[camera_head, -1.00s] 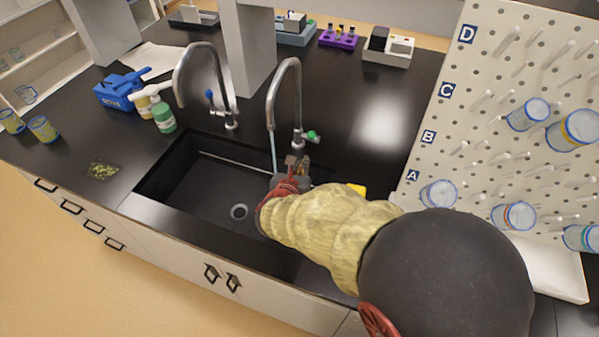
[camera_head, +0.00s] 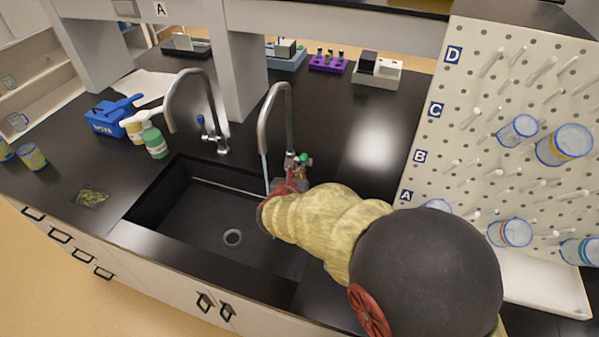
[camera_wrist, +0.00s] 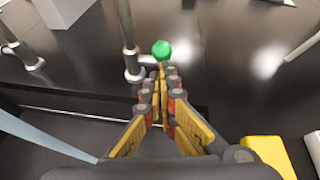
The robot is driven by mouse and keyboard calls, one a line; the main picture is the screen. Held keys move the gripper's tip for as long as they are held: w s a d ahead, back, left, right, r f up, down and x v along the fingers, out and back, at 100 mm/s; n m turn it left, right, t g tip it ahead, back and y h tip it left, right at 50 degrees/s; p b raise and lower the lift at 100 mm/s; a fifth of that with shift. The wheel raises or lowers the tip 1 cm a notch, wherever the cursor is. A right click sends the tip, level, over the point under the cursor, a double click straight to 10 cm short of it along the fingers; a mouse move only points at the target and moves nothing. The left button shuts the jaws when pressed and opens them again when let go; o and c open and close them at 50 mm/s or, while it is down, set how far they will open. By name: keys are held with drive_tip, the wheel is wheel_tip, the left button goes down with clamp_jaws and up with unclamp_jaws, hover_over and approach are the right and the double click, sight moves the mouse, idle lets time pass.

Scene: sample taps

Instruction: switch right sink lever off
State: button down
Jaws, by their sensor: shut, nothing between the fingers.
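The right sink tap (camera_head: 286,115) is a curved chrome faucet with a green-tipped lever (camera_head: 304,158) at its base. In the wrist view the lever's round green knob (camera_wrist: 161,49) shows just beyond my fingertips. A pale blue stream of water (camera_head: 265,172) falls from the right tap; it also crosses the lower left of the wrist view. My gripper (camera_wrist: 162,75) is shut and empty, its fingertips right at the near side of the knob. I cannot tell whether they touch. In the head view my gripper (camera_head: 298,172) is partly hidden by my arm.
The left tap (camera_head: 205,105) with a blue lever stands beside it. The black sink (camera_head: 200,225) lies below and left. A pegboard with beakers (camera_head: 480,110) stands to the right. A yellow object (camera_wrist: 268,152) lies right of my gripper. The bench right of the taps is clear.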

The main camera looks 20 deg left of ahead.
sight(304, 155)
drive_tip(key=shift+r, duration=0.15)
drive_tip(key=shift+w+r+p, duration=0.15)
drive_tip(key=shift+p, duration=0.7)
drive_tip(key=shift+w+r+g+p, duration=0.4)
drive_tip(key=shift+g+p, duration=0.3)
drive_tip(key=shift+p, duration=1.05)
drive_tip(key=r+p, duration=0.1)
drive_tip(key=p, duration=0.2)
drive_tip(key=r+g+p, duration=0.1)
drive_tip(key=p, duration=0.3)
drive_tip(key=shift+w, duration=0.4)
drive_tip(key=g+p, duration=0.1)
drive_tip(key=p, duration=0.2)
drive_tip(key=w+r+p, duration=0.1)
drive_tip(key=p, duration=0.3)
drive_tip(key=shift+a+g+h, duration=0.15)
drive_tip(key=shift+g+h, duration=0.15)
drive_tip(key=shift+g, duration=0.1)
drive_tip(key=w+g+p, duration=0.1)
drive_tip(key=p, duration=0.3)
drive_tip(key=shift+w+r, duration=0.1)
drive_tip(key=shift+w+a+r+p, duration=0.1)
drive_tip(key=shift+w+r+p, duration=0.1)
drive_tip(key=shift+w+p, duration=0.5)
drive_tip(key=shift+w+a+r+p, duration=0.1)
drive_tip(key=shift+w+r+p, duration=0.2)
drive_tip(key=shift+p, duration=0.55)
drive_tip(key=shift+w+f, duration=0.1)
drive_tip(key=shift+w, duration=0.1)
